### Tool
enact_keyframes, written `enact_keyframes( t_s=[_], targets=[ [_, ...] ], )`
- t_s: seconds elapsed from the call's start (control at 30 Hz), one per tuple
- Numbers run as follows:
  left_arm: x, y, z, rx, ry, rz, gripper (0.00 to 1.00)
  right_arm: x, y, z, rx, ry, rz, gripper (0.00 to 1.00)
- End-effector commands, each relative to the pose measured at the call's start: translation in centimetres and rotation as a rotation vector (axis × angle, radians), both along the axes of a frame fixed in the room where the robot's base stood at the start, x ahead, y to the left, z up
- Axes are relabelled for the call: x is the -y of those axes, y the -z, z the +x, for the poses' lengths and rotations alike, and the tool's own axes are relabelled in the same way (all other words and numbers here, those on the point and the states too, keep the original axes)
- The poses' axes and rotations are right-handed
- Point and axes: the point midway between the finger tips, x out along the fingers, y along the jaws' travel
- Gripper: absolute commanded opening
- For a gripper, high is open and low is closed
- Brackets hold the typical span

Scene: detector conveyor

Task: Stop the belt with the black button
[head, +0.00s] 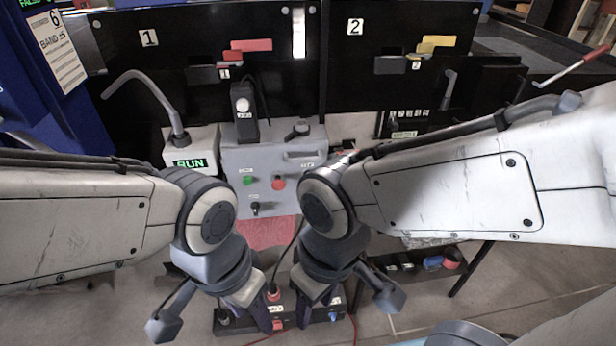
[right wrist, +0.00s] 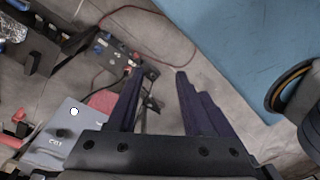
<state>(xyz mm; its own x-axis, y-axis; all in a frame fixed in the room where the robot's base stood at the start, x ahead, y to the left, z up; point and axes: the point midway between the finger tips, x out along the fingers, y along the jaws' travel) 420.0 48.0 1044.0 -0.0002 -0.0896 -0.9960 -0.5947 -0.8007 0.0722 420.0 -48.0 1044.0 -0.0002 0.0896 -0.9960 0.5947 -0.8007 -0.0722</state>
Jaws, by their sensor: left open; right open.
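A grey control box (head: 270,158) stands below the black panels in the head view. Its front has a green button (head: 247,180), a red button (head: 278,183) and a small black control (head: 255,208) under them. A black knob (head: 298,130) sits on its top. A white display (head: 190,163) to its left reads RUN. My left gripper (head: 246,318) is open and empty, low in front of the box. My right gripper (head: 316,308) is open beside it; in the right wrist view its fingers (right wrist: 157,85) are apart with nothing between them. Neither gripper touches the grey box.
A low black box (head: 345,314) with several coloured controls lies below the grippers, partly hidden. Black panels marked 1 (head: 200,25) and 2 (head: 400,25) stand behind. A shelf (head: 425,262) with small parts is at right. A cable hangs near the grey box.

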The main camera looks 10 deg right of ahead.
Motion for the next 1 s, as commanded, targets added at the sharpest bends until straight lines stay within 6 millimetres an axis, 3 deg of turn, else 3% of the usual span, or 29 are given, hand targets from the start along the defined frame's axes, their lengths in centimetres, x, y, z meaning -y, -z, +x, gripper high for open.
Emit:
enact_keyframes(
  t_s=[0.03,0.1,0.13,1.0],
  targets=[
    [0.00,0.00,0.00,0.000,0.000,0.000,0.50,0.00,0.00,0.00,0.000,0.000,0.000,0.35],
    [0.00,0.00,0.00,0.000,0.000,0.000,0.50,0.00,0.00,0.00,0.000,0.000,0.000,0.08],
    [0.00,0.00,0.00,0.000,0.000,0.000,0.50,0.00,0.00,0.00,0.000,0.000,0.000,0.00],
    [0.00,0.00,0.00,0.000,0.000,0.000,0.50,0.00,0.00,0.00,0.000,0.000,0.000,0.00]
  ],
)
